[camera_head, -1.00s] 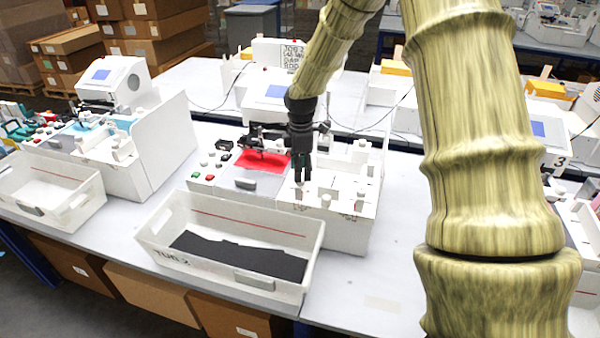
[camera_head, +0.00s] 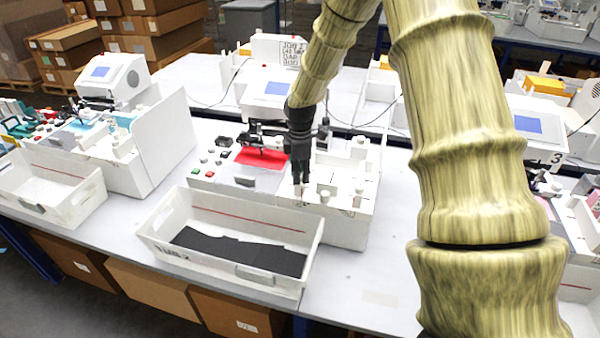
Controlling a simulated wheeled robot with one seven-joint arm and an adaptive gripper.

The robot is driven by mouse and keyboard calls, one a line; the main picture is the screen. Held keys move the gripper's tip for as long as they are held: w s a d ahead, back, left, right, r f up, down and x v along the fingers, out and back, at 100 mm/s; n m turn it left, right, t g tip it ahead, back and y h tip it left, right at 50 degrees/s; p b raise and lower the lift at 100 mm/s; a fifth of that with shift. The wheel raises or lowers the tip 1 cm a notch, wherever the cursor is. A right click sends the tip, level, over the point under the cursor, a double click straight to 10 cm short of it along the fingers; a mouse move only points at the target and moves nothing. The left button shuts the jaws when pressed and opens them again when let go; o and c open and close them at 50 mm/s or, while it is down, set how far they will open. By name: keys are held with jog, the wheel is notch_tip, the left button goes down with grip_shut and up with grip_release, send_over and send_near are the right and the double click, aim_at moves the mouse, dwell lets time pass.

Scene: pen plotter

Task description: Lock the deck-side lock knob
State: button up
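The pen plotter (camera_head: 232,180) in the middle of the bench has a red sheet and a white deck on its right. Several small white knobs and posts stand on this deck (camera_head: 345,205). My gripper (camera_head: 300,184) points down over the deck's front left part, with its fingertips at or just above a small white knob (camera_head: 298,191). I cannot tell whether they touch it or whether it is the deck-side lock knob. The fingers look close together, but they are too small to show whether they are shut on it. Another white knob (camera_head: 325,197) stands just right of them.
A white tub (camera_head: 160,258) marked TUB 2 with a dark lining stands directly in front of the plotter. A similar machine (camera_head: 165,130) stands to the left. The bench (camera_head: 375,250) is mostly clear to the right of the tub. Green and red buttons are on the plotter's left.

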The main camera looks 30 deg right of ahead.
dwell(0.3)
jog(key=m, duration=0.4)
jog(key=shift+w+r+m, duration=0.1)
jog(key=shift+m, duration=0.3)
jog(key=m, duration=0.4)
jog(key=shift+m, duration=0.3)
jog(key=m, duration=0.5)
jog(key=shift+r, duration=0.1)
jog(key=shift+m, duration=1.5)
jog(key=shift+a+m, duration=0.1)
jog(key=shift+m, duration=0.3)
jog(key=o, duration=1)
jog(key=shift+o, duration=0.2)
